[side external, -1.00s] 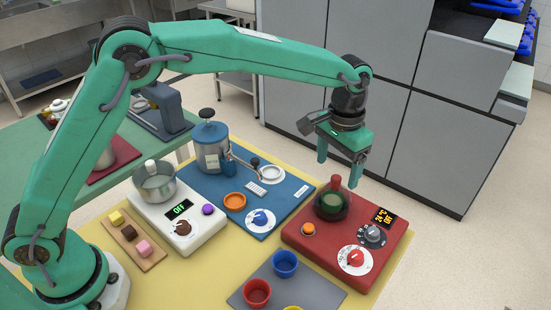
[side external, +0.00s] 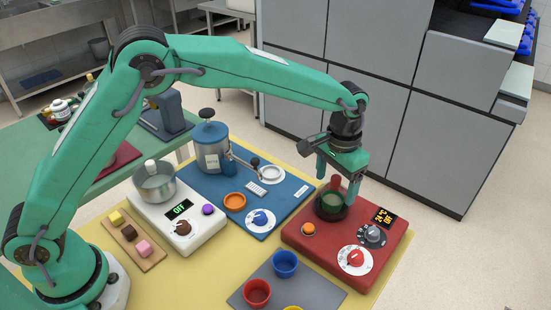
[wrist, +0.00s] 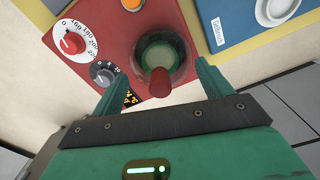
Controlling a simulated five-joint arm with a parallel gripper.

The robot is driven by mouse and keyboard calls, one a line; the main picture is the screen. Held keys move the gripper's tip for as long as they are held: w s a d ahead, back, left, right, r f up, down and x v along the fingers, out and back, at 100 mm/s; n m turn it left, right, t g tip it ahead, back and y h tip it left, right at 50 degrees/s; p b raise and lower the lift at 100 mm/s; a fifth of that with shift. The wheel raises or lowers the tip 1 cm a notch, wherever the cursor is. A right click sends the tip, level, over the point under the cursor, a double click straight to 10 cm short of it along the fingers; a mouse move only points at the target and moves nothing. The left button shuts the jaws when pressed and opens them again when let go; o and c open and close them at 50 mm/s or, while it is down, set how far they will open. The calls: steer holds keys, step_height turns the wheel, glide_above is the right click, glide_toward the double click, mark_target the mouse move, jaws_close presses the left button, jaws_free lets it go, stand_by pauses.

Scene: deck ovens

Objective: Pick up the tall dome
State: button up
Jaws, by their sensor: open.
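The tall dome (side external: 330,207) is dark and see-through with a red knob on top. It stands on the red hotplate unit (side external: 296,238), over something green. In the wrist view the dome (wrist: 182,48) shows with its red knob (wrist: 160,84) pointing toward the camera. My gripper (side external: 337,178) is open, with its fingers pointing down around the level of the knob. In the wrist view my gripper (wrist: 160,80) has one finger on each side of the knob, with gaps between. It is not touching the knob, as far as I can see.
The red unit has a display (side external: 384,217), a grey dial (side external: 372,235) and a red dial (side external: 355,259). A blue board (side external: 284,207) with a canister (side external: 211,150) lies to the left. A grey mat (side external: 318,291) with cups is in front. Grey cabinets (side external: 350,60) stand behind.

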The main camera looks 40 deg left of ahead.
steer(key=c, duration=1.4)
steer(key=shift+r, duration=0.25)
jaws_close()
steer(key=r, duration=0.4)
steer(key=shift+s+d, duration=0.2)
steer(key=shift+s, duration=0.05)
steer(key=s+d+r, duration=0.5)
steer(key=s+r, duration=0.1)
steer(key=s, duration=0.3)
steer(key=shift+s+d+r, duration=0.25)
steer(key=shift+d+r, duration=0.05)
steer(key=shift+d, duration=0.05)
steer(key=shift+w, duration=0.1)
steer(key=w+a, duration=0.2)
steer(key=w, duration=0.1)
steer(key=w+a+f, duration=0.1)
steer(key=w+a, duration=0.1)
steer(key=w, duration=0.1)
steer(key=w+a+f, duration=0.1)
steer(key=w+a, duration=0.1)
steer(key=w, duration=0.2)
steer(key=shift+f, duration=0.25)
